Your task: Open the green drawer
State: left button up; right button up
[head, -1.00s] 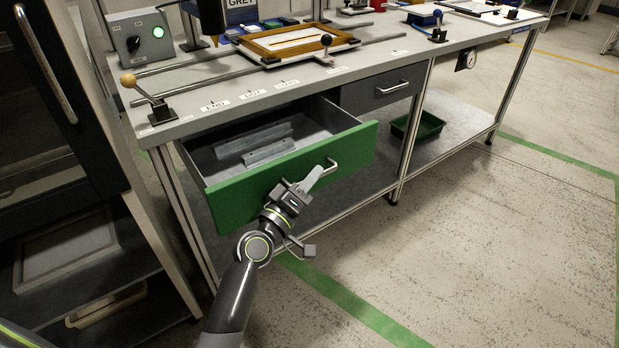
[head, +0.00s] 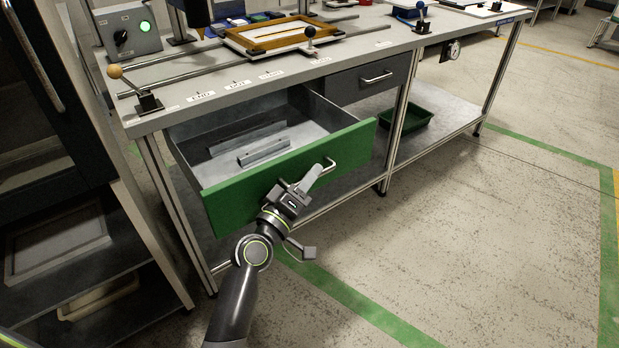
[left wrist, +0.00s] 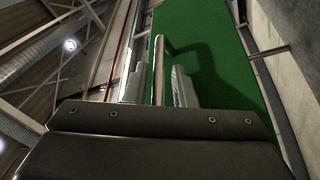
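The green drawer (head: 240,199) is pulled well out from under the workbench. Its front is green, its inside is grey, and grey metal strips (head: 263,150) lie in it. A metal bar handle (head: 330,167) is on the right part of the front. My left gripper (head: 318,174) is at this handle, shut on it. In the left wrist view the handle bar (left wrist: 158,68) runs between the two fingers, with the green front (left wrist: 215,60) behind. The exact finger contact is hard to see. My right gripper is not in view.
A closed dark drawer (head: 368,78) is right of the open one. A green bin (head: 406,118) stands on the lower shelf. A dark cabinet (head: 55,130) stands close on the left. The bench top carries a wooden frame and levers. The floor at right is clear.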

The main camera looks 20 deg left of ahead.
pick_arm(q)
jog(key=shift+o, duration=0.6)
jog(key=shift+s+a, duration=0.1)
jog(key=shift+s, duration=0.1)
jog(key=b+v, duration=0.4)
jog(key=v, duration=1.3)
jog(key=shift+b, duration=0.3)
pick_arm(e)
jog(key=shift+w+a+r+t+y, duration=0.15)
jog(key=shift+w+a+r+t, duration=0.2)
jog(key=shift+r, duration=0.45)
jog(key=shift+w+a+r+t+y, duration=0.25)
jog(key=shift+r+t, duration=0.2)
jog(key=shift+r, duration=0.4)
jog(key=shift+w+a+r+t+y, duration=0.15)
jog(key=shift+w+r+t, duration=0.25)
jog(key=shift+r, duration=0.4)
